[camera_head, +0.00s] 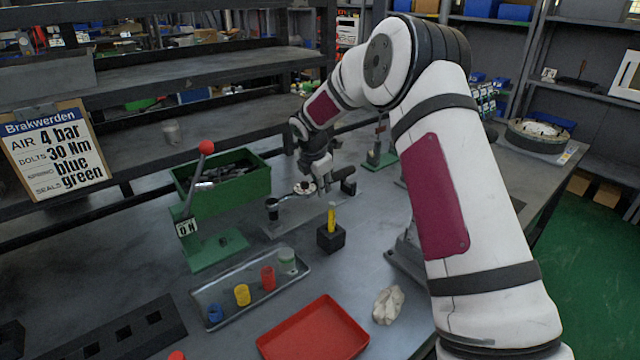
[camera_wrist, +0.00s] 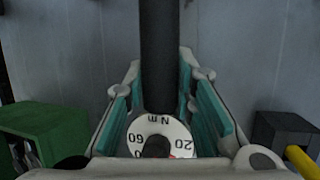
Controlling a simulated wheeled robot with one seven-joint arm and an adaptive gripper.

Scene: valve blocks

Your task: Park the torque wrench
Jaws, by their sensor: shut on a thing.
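The torque wrench has a round white dial (camera_head: 305,188) with Nm markings and a dark shaft. In the wrist view the dial (camera_wrist: 160,135) sits low between the fingers, and the dark shaft (camera_wrist: 159,55) runs up from it. My gripper (camera_head: 318,180) is shut on the wrench; its teal-padded fingers (camera_wrist: 160,105) stand on both sides of the shaft. A grey plate (camera_head: 285,228) with a dark upright post (camera_head: 272,207) lies below and left of the dial. I cannot tell whether the wrench touches a support.
A black block with a yellow-handled tool (camera_head: 331,220) stands in front of the gripper. A green bin (camera_head: 225,205) and a red-knobbed lever press (camera_head: 215,250) are left. A tray of coloured parts (camera_head: 240,275), a red tray (camera_head: 315,330) and a crumpled rag (camera_head: 388,304) are nearer.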

